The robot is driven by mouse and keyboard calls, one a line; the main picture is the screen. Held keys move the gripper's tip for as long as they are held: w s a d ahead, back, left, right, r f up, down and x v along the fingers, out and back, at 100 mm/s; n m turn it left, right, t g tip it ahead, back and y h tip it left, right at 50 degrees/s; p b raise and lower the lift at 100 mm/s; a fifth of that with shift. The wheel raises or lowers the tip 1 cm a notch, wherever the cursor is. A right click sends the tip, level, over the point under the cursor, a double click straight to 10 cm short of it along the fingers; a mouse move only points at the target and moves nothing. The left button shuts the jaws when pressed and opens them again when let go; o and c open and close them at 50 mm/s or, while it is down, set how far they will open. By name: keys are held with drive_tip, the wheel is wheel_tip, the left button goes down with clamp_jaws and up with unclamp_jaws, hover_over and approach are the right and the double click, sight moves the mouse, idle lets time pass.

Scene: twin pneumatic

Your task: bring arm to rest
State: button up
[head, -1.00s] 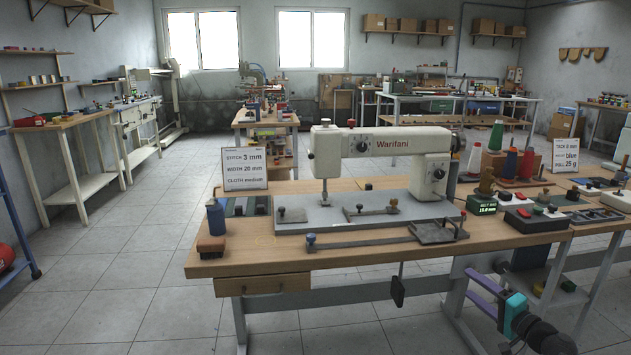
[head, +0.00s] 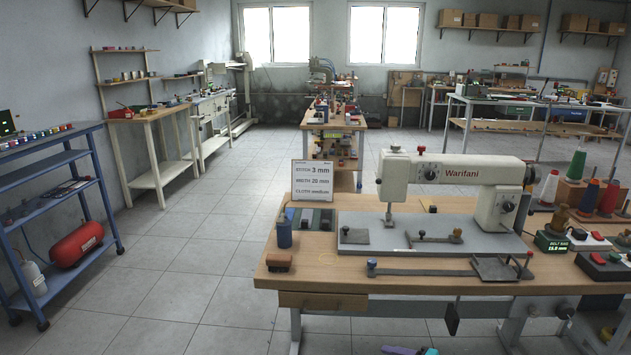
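My gripper (head: 402,350) shows only as a sliver at the bottom edge of the head view, a purple finger part and a bit of teal body. The rest of it is cut off by the frame, so its opening and anything between the fingers are hidden. It appears low, in front of the wooden sewing bench (head: 350,283), and I see no contact with the bench.
A white sewing machine (head: 455,172) stands on the bench, with a blue cup (head: 284,234) and a sign (head: 312,181) at its left. A blue shelf rack (head: 95,205) holding a red tank (head: 76,245) stands at far left. The tiled floor between is clear.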

drive_tip(key=s+a+f+n+g+h+p, duration=0.1)
drive_tip(key=s+a+f+n+g+p, duration=0.3)
drive_tip(key=s+a, duration=0.55)
drive_tip(key=s+a+f+n+g+h+p, duration=0.1)
drive_tip(key=s+a+f+g+p, duration=0.3)
drive_tip(key=s+a+f, duration=0.5)
drive_tip(key=s+d+f+n+g+h+p, duration=0.1)
drive_tip(key=s+d+n+g+h+p, duration=0.25)
drive_tip(key=s, duration=0.95)
drive_tip(key=s+d+f+g+h+b, duration=0.1)
drive_tip(key=s+d+g+h+b, duration=0.1)
drive_tip(key=d, duration=0.6)
drive_tip(key=shift+s+d+f+g+h, duration=0.15)
drive_tip(key=shift+s+g+h, duration=0.2)
drive_tip(key=shift+s+h, duration=0.5)
drive_tip(key=shift+w+m, duration=0.2)
drive_tip(key=shift+m, duration=0.05)
idle(0.6)
